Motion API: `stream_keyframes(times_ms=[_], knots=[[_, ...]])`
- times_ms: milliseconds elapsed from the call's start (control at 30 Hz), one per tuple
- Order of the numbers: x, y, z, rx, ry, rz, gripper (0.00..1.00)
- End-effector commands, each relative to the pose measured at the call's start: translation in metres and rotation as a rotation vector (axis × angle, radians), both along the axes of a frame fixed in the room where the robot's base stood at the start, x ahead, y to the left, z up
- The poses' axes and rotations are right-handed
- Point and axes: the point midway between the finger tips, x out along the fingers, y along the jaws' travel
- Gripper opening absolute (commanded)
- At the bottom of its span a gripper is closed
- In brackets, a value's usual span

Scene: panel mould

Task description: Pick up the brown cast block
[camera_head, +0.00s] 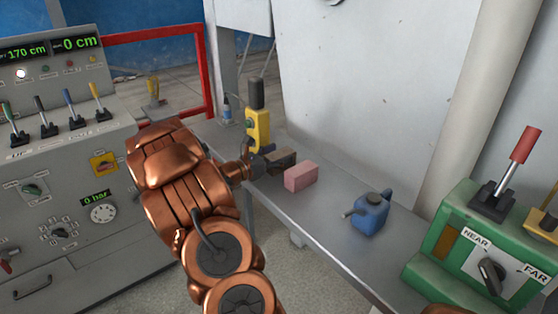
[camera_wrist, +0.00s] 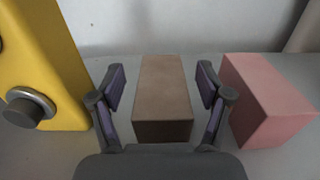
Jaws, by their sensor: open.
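The brown cast block (camera_wrist: 163,90) lies on the grey bench, between the two open fingers of my gripper (camera_wrist: 161,95) in the wrist view. A gap shows on each side of the block, so neither finger appears to touch it. In the head view the block (camera_head: 283,158) is partly hidden by my gripper (camera_head: 262,163), which is at its near left side. A pink block (camera_wrist: 268,98) sits close to the right finger; it also shows in the head view (camera_head: 301,176).
A yellow control box (camera_wrist: 40,65) stands close on the left, also in the head view (camera_head: 258,130). A blue oil can (camera_head: 371,214) and a green lever box (camera_head: 480,255) are farther right on the bench (camera_head: 335,232). A pale wall stands behind.

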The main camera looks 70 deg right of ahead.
Motion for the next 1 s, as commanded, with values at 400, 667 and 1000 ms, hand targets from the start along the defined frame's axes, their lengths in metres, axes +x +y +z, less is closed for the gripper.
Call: stream_keyframes(times_ms=[400, 667, 1000], knots=[[-0.0019, -0.004, -0.0003, 0.0, 0.0, 0.001, 0.66], [-0.0019, -0.0039, -0.0004, 0.0, 0.0, 0.001, 0.39], [-0.0017, -0.0038, -0.0004, 0.0, 0.0, 0.001, 0.03]])
